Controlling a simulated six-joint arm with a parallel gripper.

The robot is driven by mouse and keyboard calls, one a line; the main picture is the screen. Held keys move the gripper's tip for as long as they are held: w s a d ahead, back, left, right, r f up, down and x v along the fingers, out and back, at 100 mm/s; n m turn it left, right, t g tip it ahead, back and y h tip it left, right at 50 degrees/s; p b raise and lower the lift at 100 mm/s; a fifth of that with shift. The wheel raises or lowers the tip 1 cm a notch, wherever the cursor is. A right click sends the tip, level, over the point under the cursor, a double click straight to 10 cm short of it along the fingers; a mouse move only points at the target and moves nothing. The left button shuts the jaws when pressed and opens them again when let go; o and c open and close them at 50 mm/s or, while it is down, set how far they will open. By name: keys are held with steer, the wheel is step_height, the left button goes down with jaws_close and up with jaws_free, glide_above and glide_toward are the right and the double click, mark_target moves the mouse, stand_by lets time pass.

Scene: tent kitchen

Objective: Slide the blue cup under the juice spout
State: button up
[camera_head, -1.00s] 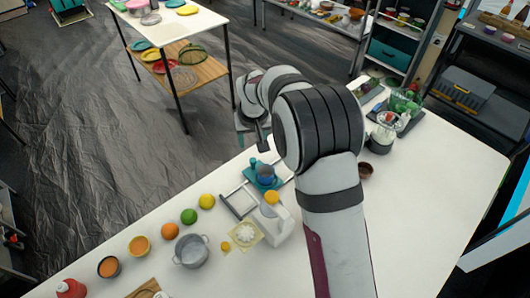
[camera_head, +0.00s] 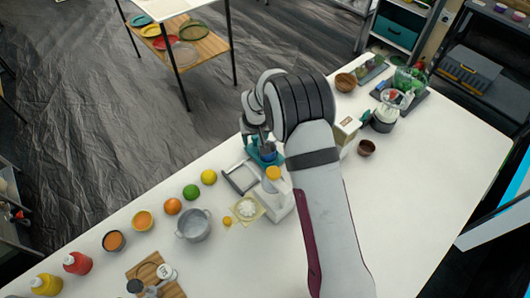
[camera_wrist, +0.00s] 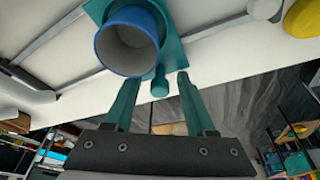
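The blue cup (camera_wrist: 128,42) stands on a teal sliding tray (camera_wrist: 172,52) that has a small round knob (camera_wrist: 160,86) on its near side. In the head view the cup (camera_head: 268,156) is partly hidden by my arm. My gripper (camera_wrist: 157,79) is open, its two teal fingers pointing at the tray, with the knob between the fingertips. No finger visibly presses on the knob. In the head view my gripper (camera_head: 262,138) is at the tray's far side. The white juicer (camera_head: 281,199) with an orange top stands close beside the cup. Its spout cannot be clearly made out.
A grey rail frame (camera_head: 240,178) lies on the white table (camera_head: 420,200). A yellow mat with a white reamer (camera_head: 248,208), a grey pot (camera_head: 193,226) and several fruits lie to the left.

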jaws_close()
steer(key=shift+s+a, duration=3)
steer(key=shift+o, duration=0.6)
jaws_free()
step_height(320, 180, up, 7)
